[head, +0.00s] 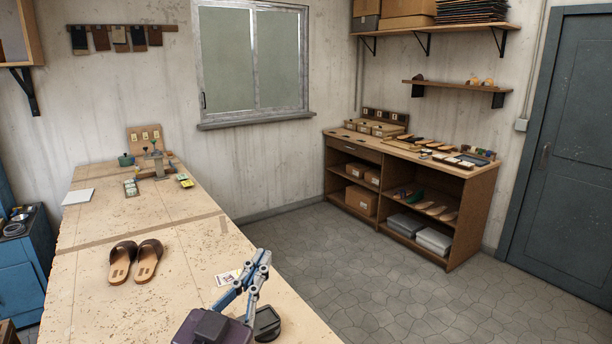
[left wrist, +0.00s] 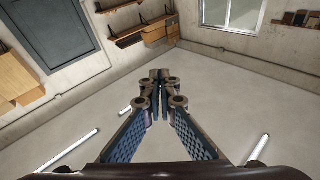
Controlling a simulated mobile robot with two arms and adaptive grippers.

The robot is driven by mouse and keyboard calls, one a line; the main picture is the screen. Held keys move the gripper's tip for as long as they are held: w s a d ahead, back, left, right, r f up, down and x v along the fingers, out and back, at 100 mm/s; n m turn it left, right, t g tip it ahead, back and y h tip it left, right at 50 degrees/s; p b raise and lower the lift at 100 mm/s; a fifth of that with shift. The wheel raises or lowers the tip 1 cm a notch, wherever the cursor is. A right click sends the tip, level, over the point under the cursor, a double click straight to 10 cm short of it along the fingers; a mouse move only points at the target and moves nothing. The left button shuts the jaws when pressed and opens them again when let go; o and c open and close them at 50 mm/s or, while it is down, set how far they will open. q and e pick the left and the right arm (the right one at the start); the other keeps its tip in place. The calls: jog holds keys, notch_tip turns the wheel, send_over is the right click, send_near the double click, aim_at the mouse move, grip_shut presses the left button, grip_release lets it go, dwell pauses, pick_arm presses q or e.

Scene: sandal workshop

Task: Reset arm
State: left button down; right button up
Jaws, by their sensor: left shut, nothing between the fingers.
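My left gripper (head: 262,257) rises from the bottom of the head view, over the near right part of the workbench (head: 190,265). Its fingers point up and their tips are together, with nothing between them. In the left wrist view the fingers (left wrist: 160,76) also meet at the tips, against a pale surface with white light tubes. My right gripper shows in neither view. A pair of brown-strapped sandals, a left one (head: 121,262) and a right one (head: 148,260), lies on the bench to the left of the gripper, apart from it.
A small printed card (head: 227,277) lies on the bench beside my left gripper. A small stand (head: 157,163) and a green pot (head: 126,160) are at the bench's far end. A wooden shelf unit (head: 468,215) stands by the back wall. The floor (head: 330,260) between is clear.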

pick_arm(q)
jog(key=s+a+f+n+g+y, duration=0.2)
jog(key=s+a+f+g+y, duration=0.15)
jog(key=f, duration=0.85)
jog(key=s+a+f+n+g+y, duration=0.15)
jog(key=s+a+f+g, duration=0.3)
jog(key=f, duration=0.75)
jog(key=s+a+f+g+y, duration=0.15)
jog(key=s+f+g, duration=0.25)
jog(key=s+f, duration=0.5)
jog(key=s+a+f+g, duration=0.35)
jog(key=s+f, duration=0.25)
jog(key=s, duration=0.5)
notch_tip(320, 180, down, 38)
jog(key=s+g+b, duration=0.2)
jog(key=b, duration=1)
jog(key=s+a+f+b, duration=0.1)
jog(key=s+f+b, duration=0.4)
jog(key=f, duration=0.8)
jog(key=s+a+f+g+b, duration=0.1)
jog(key=s+f+b, duration=0.4)
jog(key=s+f, duration=0.6)
notch_tip(320, 180, down, 2)
jog(key=shift+s+a+f+m, duration=0.15)
jog(key=shift+s+a+m, duration=0.2)
